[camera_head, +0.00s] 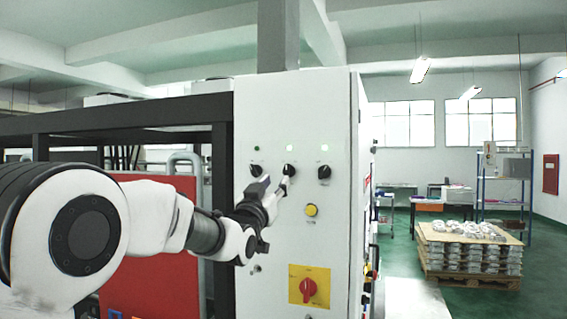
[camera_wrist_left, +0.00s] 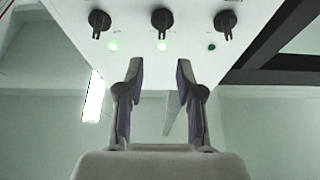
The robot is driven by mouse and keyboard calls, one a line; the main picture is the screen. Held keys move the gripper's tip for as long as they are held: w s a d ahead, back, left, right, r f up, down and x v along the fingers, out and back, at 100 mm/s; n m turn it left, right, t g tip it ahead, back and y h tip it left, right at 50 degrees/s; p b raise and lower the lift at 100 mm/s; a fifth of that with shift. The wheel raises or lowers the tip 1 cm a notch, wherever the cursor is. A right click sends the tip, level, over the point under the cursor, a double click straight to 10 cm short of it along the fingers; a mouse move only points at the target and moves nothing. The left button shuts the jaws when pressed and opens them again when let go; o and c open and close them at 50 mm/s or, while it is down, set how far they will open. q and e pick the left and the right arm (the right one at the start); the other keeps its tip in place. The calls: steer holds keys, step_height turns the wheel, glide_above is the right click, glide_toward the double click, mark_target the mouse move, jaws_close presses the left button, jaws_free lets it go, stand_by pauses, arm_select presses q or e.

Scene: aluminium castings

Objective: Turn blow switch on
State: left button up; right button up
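Three black rotary switches sit in a row on the white cabinet (camera_head: 240,270): left (camera_head: 256,170), middle (camera_head: 290,169) and right (camera_head: 324,171). Their labels are too small to read, so I cannot tell which is the blow switch. The lamp above the left switch (camera_head: 257,149) is dark; the middle (camera_head: 289,148) and right (camera_head: 323,148) lamps glow green. My left gripper (camera_head: 274,184) is open and empty, just in front of the panel near the middle switch. The left wrist view shows the row inverted, with the open fingers (camera_wrist_left: 160,68) lined up with the middle switch (camera_wrist_left: 162,20). My right gripper is out of view.
A yellow button (camera_head: 311,210) and a red rotary switch on a yellow plate (camera_head: 309,286) are lower on the panel. A dark frame (camera_head: 130,115) and a red panel (camera_head: 150,240) stand at the left. A pallet of castings (camera_head: 470,250) stands at right on open green floor.

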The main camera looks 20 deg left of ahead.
mark_target(286, 171)
arm_select(q)
steer(key=p+x, duration=0.1)
steer(key=x, duration=0.1)
steer(key=p+x, duration=0.2)
steer(key=x, duration=0.1)
steer(key=f+p+x, duration=0.1)
steer(key=x, duration=0.2)
steer(key=shift+w+a+p, duration=0.1)
steer(key=shift+w+p, duration=0.2)
steer(key=shift+p, duration=0.1)
steer(key=shift+s+r, duration=0.1)
steer(key=shift+s, duration=0.1)
steer(key=shift+w+f, duration=0.25)
steer(key=shift+w, duration=0.05)
steer(key=shift+w+a+f, duration=0.1)
steer(key=shift+w+a, duration=0.05)
steer(key=shift+w, duration=0.05)
steer(key=c, duration=0.5)
jaws_close()
steer(key=shift+s, duration=0.25)
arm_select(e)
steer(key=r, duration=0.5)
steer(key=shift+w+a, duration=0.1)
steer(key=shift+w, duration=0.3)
